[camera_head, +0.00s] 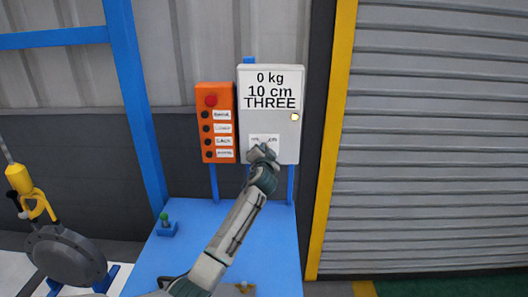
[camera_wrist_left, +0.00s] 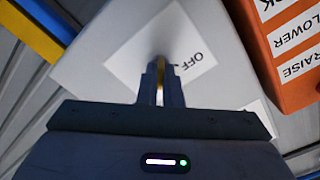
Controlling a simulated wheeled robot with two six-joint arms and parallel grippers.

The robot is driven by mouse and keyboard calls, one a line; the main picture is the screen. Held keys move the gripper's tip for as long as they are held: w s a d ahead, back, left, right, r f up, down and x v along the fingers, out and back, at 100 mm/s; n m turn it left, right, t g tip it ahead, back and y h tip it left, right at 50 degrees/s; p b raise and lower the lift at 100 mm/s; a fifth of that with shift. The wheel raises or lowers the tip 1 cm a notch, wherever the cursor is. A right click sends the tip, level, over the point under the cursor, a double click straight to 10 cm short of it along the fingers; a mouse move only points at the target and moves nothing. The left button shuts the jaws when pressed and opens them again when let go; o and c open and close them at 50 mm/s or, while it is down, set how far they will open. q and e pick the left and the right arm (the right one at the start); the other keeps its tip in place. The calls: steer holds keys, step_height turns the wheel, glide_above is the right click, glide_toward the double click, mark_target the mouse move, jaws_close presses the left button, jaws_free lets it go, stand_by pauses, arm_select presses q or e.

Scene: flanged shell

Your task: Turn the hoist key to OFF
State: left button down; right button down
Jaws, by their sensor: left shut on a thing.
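The grey control box (camera_head: 284,118) stands on posts behind the blue table and reads 0 kg, 10 cm, THREE. The key's white label (camera_head: 258,138) is low on its front, its small text hard to read in the head view. My left gripper (camera_head: 262,150) reaches the box just at this label. In the left wrist view my left gripper (camera_wrist_left: 161,78) is shut on a narrow yellowish piece, apparently the hoist key (camera_wrist_left: 160,84), mostly hidden between the fingers. The word OFF (camera_wrist_left: 196,58) shows just right of the fingertips. The key's exact angle is hidden. My right gripper is not in view.
An orange button box (camera_head: 216,122) with a red knob stands just left of the grey box. A yellow hook (camera_head: 32,190) hangs over a dark flanged part (camera_head: 66,256) at left. A blue frame post (camera_head: 135,100) rises nearby.

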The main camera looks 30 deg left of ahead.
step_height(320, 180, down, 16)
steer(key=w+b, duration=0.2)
steer(key=b, duration=1.5)
arm_select(q)
steer(key=shift+n+b, duration=3.2)
steer(key=shift+n, duration=5.8)
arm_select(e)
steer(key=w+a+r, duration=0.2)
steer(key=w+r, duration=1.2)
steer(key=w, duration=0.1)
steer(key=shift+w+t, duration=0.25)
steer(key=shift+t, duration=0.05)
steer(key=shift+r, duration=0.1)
arm_select(q)
steer(key=c, duration=1.6)
jaws_free()
steer(key=shift+a, duration=0.1)
steer(key=shift+s, duration=0.1)
